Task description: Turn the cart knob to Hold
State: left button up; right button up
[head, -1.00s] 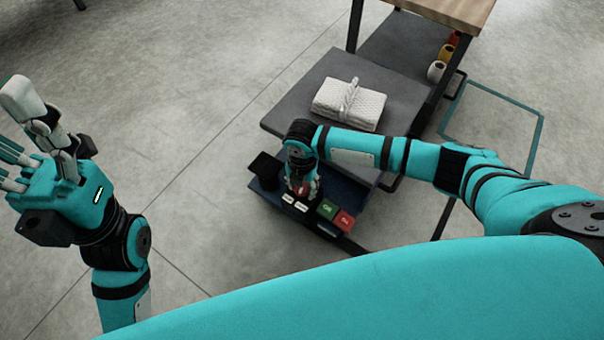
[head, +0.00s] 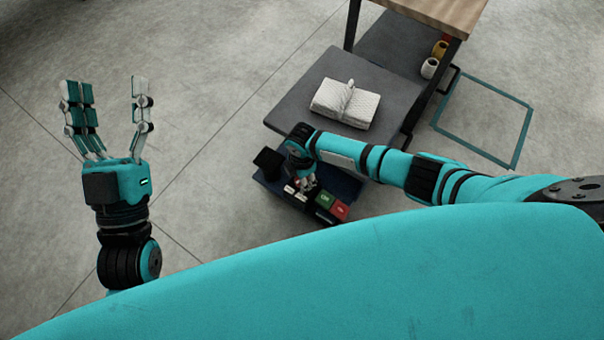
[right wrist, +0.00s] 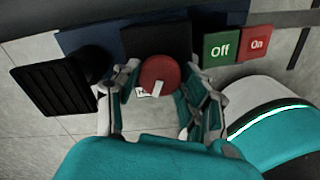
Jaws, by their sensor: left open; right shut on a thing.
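The cart knob (right wrist: 158,72), round and red, shows in the right wrist view. My right gripper (right wrist: 162,84) has its fingers on both sides of it and is shut on it. Small white labels show by the knob's lower edge; I cannot read them or the knob's setting. In the head view my right gripper (head: 304,178) is down at the cart's dark control panel (head: 338,182) and hides most of the knob. My left gripper (head: 108,105) is open and empty, fingers upward, over bare floor at the left.
A green Off block (right wrist: 222,46) and a red On block (right wrist: 257,43) sit right of the knob. A black pad-like part (right wrist: 52,86) stands left of it. The grey cart top (head: 290,100) bears a folded white bundle (head: 345,103). Open floor lies left.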

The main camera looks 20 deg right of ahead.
jog(key=shift+s+r+m+p, duration=0.1)
jog(key=shift+m+p, duration=0.6)
jog(key=shift+m, duration=0.3)
jog(key=shift+m+p, duration=0.5)
jog(key=shift+m, duration=0.4)
pick_arm(q)
notch_tip(320, 180, down, 12)
jog(key=w+a+g+y, duration=0.1)
jog(key=w+g+y, duration=0.1)
jog(key=g, duration=0.6)
jog(key=shift+w+y, duration=0.3)
pick_arm(e)
jog(key=o, duration=1.2)
notch_tip(320, 180, up, 12)
jog(key=shift+f, duration=0.1)
